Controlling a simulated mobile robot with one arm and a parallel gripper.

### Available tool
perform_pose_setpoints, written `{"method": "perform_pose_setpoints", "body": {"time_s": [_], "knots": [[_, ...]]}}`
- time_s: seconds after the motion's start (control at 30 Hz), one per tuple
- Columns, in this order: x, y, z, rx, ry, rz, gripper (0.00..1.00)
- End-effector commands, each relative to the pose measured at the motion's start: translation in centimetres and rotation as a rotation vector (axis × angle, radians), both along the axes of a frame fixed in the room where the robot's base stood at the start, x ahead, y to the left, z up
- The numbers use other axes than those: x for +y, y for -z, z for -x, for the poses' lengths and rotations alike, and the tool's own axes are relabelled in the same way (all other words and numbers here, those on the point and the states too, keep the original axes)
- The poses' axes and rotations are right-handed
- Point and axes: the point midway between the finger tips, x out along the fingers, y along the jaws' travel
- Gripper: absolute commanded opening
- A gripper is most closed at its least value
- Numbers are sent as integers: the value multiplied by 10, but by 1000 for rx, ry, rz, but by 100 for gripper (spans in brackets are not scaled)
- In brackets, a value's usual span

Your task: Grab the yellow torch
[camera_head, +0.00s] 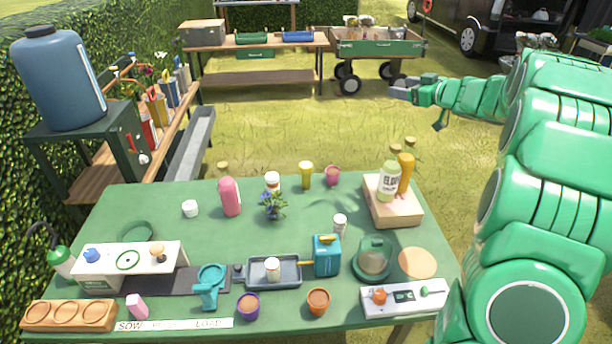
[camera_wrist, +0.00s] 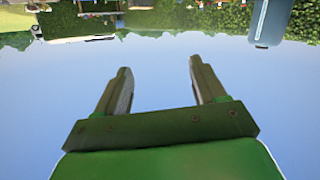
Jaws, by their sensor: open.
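A small upright yellow thing (camera_head: 306,176), which looks like the yellow torch, stands near the far edge of the green table (camera_head: 330,215). A white-lidded jar (camera_head: 272,182) is to its left and a pink cup (camera_head: 332,175) close to its right. My gripper (camera_head: 393,90) is high beyond the table's far edge, to the right of the torch and well apart from it. The wrist view shows my gripper (camera_wrist: 158,85) open and empty, with only sky between its fingers. The torch does not show in the wrist view.
A wooden block (camera_head: 393,212) holding a pale green bottle (camera_head: 388,181) and an orange-yellow bottle (camera_head: 405,172) stands right of the torch. A pink bottle (camera_head: 230,197) and a blue flower plant (camera_head: 271,206) are to the left. Trays and pots crowd the near side.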

Motion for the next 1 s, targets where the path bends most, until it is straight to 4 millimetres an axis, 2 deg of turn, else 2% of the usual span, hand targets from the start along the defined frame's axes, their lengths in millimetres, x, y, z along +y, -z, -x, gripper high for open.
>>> {"method": "perform_pose_setpoints", "body": {"time_s": [0.03, 0.23, 0.43, 0.7, 1.0], "knots": [[16, -2, -6, -7, 9, -7, 70], [61, -7, -24, -17, 77, -24, 70], [110, 1, -31, 14, 131, -44, 70], [175, 22, -25, 95, 180, -56, 70], [215, 42, -14, 167, 194, -58, 70]]}}
